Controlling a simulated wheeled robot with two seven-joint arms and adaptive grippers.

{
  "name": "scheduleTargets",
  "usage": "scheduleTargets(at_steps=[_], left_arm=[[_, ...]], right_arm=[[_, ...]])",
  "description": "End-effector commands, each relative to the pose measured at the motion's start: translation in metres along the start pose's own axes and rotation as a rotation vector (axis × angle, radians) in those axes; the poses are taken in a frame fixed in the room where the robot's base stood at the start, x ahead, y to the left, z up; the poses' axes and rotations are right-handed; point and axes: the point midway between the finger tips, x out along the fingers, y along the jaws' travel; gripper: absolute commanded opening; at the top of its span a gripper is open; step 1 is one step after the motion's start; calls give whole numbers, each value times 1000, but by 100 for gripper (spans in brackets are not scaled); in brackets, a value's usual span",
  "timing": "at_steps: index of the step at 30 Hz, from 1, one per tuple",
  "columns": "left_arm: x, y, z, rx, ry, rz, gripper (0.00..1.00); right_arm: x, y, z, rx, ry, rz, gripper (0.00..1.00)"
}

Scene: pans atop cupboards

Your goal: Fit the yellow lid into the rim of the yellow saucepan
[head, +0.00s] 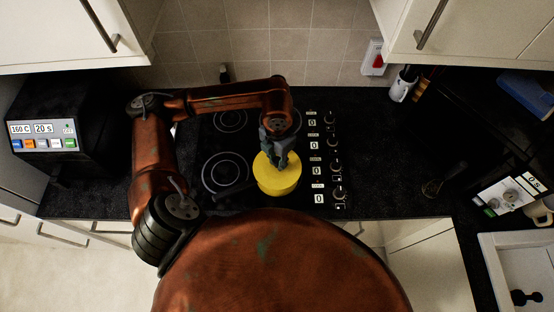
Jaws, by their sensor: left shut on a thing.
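The yellow saucepan (281,191) stands on the black hob, right of its middle, with a dark handle pointing left. The yellow lid (268,172) lies over the top of the pan and covers its mouth. Lid and pan are the same yellow, so I cannot tell whether the lid sits inside the rim or just above it. My left gripper (279,157) points down from above, shut on the lid at its top. The knob is hidden by the fingers. My right gripper is not in view.
The hob (230,145) has ring burners at the left and a column of knobs and displays (325,160) at the right. A black oven-like appliance (75,130) stands at the left. Wall cupboards overhang both sides.

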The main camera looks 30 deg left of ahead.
Motion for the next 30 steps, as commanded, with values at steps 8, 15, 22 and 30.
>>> scheduleTargets(at_steps=[8, 15, 22, 30], left_arm=[[1, 0, 0, 0, 0, 0, 36], [1, 0, 0, 0, 0, 0, 44], [-4, 0, 1, 0, -2, 1, 44], [-51, 0, 2, 1, -6, 1, 44]], right_arm=[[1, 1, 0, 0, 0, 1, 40], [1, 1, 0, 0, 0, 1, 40], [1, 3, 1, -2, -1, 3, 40], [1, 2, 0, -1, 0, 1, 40]])
